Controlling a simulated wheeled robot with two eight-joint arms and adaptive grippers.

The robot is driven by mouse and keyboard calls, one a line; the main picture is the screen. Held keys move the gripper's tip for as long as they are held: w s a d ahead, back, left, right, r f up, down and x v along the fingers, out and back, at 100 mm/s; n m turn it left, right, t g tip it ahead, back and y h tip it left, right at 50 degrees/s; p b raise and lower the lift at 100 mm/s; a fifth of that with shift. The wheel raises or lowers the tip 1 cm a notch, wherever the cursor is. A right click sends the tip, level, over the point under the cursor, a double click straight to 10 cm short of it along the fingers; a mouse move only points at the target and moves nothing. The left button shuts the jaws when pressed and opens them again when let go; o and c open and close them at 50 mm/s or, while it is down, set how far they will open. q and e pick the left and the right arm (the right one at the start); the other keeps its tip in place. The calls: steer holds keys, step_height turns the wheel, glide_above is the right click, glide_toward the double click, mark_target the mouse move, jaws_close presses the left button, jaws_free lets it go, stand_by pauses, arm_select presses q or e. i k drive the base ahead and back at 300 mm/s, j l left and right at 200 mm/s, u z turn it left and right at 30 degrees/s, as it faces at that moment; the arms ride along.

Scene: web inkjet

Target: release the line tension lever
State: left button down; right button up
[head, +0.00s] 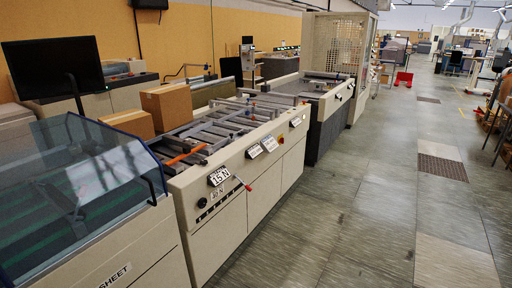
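A small lever with a red tip (248,187) sticks out from the front panel of the beige machine (215,232). It sits just right of a label reading "15 N" (219,177). The lever slants down to the right, with its red end lower. A dark round knob (201,203) is on the panel to its left. No gripper or arm of mine shows in the view, so I cannot see their state.
A glass-covered unit (75,185) stands at the near left, with cardboard boxes (166,106) behind. A black monitor (52,66) is at the left. Open grey floor (365,225) lies to the right, with a dark floor grate (442,167).

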mark_target(235, 176)
steer(key=i+z, duration=0.1)
steer(key=i, duration=0.35)
steer(key=i+j+z, duration=0.15)
steer(key=i, duration=0.3)
steer(key=i+j+z, duration=0.1)
steer(key=i, duration=0.35)
